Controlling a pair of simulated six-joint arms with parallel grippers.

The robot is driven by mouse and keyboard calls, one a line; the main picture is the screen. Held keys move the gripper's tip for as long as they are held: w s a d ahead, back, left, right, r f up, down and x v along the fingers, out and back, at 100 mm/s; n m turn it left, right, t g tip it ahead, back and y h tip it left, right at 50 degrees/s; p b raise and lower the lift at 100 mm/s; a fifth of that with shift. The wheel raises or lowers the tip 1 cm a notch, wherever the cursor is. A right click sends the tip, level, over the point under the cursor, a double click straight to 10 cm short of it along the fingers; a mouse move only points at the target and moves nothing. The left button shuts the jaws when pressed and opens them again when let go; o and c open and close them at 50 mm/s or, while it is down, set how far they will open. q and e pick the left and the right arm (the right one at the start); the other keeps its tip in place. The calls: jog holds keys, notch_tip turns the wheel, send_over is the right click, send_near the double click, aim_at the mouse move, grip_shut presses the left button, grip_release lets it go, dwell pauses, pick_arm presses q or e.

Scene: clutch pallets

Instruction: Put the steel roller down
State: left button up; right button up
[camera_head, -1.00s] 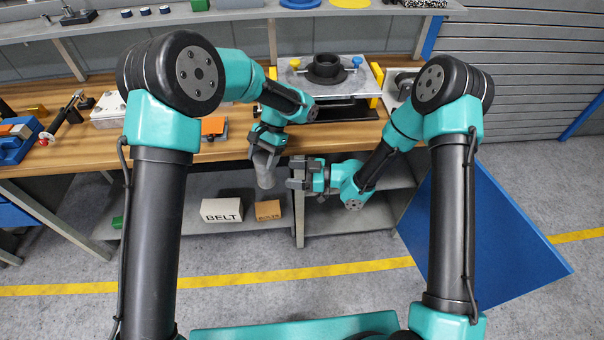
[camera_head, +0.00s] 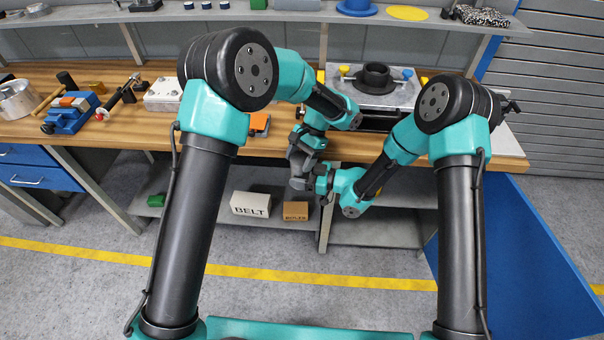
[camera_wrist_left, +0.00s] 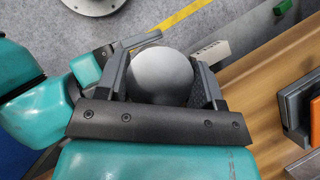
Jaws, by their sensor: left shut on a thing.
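The steel roller (camera_head: 300,184) is a plain grey cylinder hanging below my left gripper (camera_head: 300,164) in the head view. In the left wrist view its round pale end (camera_wrist_left: 160,75) sits between the two fingers of that gripper (camera_wrist_left: 160,88), which is shut on it. The roller is held in front of the bench's front edge, above the lower shelf. My right gripper (camera_head: 322,185) is close beside the roller's lower end. Overlap hides its fingers, so I cannot tell its opening or whether it touches the roller.
The wooden bench top (camera_head: 215,140) has a clear strip left of my left arm's wrist. An orange-topped block (camera_head: 259,123), a blue vise (camera_head: 70,115) and a grey plate with a black ring (camera_head: 376,76) stand on it. A BELT box (camera_head: 250,204) lies on the lower shelf.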

jog(key=c, duration=0.7)
pick_arm(q)
jog(key=o, duration=1.6)
pick_arm(e)
jog(key=shift+c, duration=0.4)
pick_arm(q)
jog(key=shift+d, duration=0.1)
jog(key=v, duration=1.2)
